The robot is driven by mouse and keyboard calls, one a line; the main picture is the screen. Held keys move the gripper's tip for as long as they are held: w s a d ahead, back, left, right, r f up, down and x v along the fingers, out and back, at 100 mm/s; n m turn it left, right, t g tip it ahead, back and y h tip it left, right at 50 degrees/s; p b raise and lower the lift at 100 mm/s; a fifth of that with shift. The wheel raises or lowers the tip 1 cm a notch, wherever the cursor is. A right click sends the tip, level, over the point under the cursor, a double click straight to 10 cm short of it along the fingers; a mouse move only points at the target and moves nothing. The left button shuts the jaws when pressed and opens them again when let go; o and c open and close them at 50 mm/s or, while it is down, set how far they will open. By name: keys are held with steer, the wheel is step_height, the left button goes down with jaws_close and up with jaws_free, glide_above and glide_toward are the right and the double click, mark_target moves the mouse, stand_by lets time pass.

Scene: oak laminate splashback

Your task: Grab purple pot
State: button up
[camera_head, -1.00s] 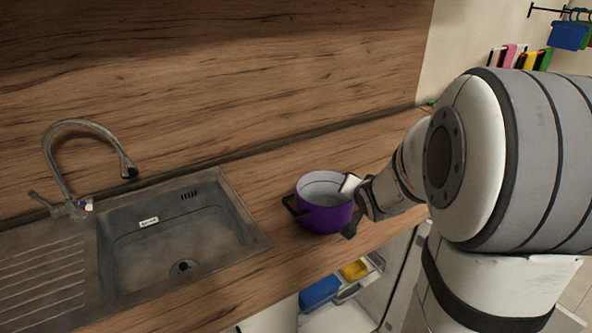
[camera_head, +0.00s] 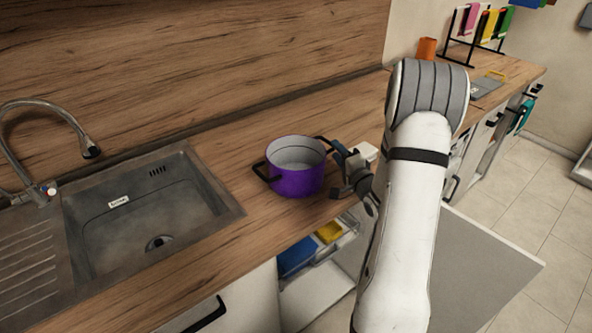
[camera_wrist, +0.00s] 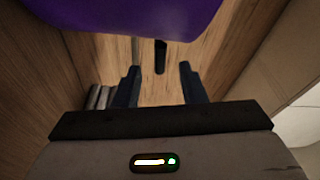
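The purple pot (camera_head: 297,181) stands upright on the wooden counter, right of the sink. It has a grey inside and two dark handles, one at its left and one at its right (camera_head: 322,140). My gripper (camera_head: 338,171) is at the pot's right side, its fingers spread. In the wrist view, the purple pot (camera_wrist: 130,16) fills the top edge. A dark handle (camera_wrist: 160,55) shows between the open fingertips of my gripper (camera_wrist: 160,67), with gaps on both sides. I cannot tell how deep the handle sits between them.
The sink (camera_head: 150,205) with its faucet (camera_head: 60,115) is left of the pot. Below the counter (camera_head: 225,240), an open drawer (camera_head: 335,240) holds blue and yellow things. An orange container (camera_head: 426,48) and a dark rack (camera_head: 458,50) stand farther back right.

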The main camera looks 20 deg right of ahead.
mark_target(327, 142)
steer(key=w, duration=0.2)
steer(key=w+p, duration=0.1)
steer(key=w, duration=0.1)
steer(key=w+a, duration=0.1)
steer(key=w, duration=0.1)
steer(key=shift+w+p, duration=0.15)
steer(key=shift+p, duration=0.25)
steer(key=shift+c, duration=0.4)
jaws_close()
steer(key=shift+r, duration=0.1)
stand_by(0.4)
